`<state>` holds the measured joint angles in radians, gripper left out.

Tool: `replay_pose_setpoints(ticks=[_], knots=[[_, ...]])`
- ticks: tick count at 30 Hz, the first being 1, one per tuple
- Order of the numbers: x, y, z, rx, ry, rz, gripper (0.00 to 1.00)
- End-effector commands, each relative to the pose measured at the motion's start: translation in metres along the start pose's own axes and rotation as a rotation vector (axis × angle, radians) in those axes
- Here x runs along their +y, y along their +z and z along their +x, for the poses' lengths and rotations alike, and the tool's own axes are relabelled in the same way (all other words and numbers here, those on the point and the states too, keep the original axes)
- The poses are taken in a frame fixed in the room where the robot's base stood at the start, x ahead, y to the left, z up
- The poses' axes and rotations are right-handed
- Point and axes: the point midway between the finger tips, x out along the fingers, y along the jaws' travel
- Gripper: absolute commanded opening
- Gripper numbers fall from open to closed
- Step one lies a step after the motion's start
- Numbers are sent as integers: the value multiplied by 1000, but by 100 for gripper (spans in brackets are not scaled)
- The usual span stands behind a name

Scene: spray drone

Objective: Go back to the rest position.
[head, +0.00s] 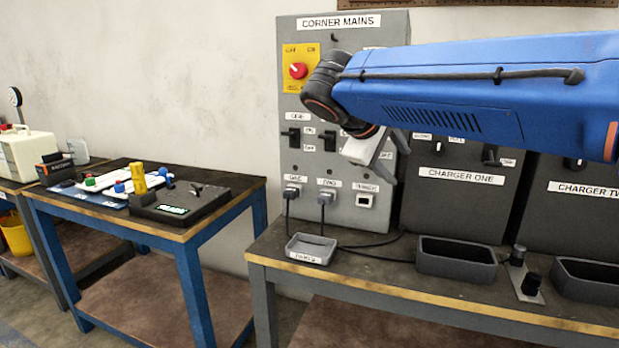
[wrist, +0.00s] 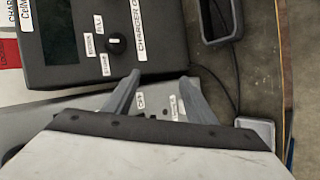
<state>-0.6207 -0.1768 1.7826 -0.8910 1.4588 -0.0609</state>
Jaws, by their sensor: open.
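My gripper (head: 385,165) hangs in front of the grey corner mains panel (head: 340,60), left of the charger one unit (head: 460,205). In the wrist view my gripper (wrist: 156,85) has its two fingers apart with nothing held between them. Behind the fingers lies part of the panel with small labels, and the charger one unit (wrist: 100,45) fills the upper left. My blue arm reaches in from the right in the head view and hides part of the panel and the chargers.
The grey workbench (head: 420,283) holds a small parts tray (head: 311,249), a black bin (head: 456,258), another bin (head: 590,280) and cables. A blue-framed table (head: 195,232) at left carries a black device (head: 180,205). Floor shows between the tables.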

Motion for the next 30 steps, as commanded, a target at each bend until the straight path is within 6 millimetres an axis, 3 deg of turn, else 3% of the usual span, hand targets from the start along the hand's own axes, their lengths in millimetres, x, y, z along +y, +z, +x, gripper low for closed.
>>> replay_pose_setpoints(ticks=[1,6,15,21,30], knots=[[-8,24,14,-6,-44,28,50],[-47,88,47,-7,-194,126,50],[-137,183,81,4,-431,368,50],[-199,226,91,19,-554,557,50],[-270,258,98,44,-668,802,50]])
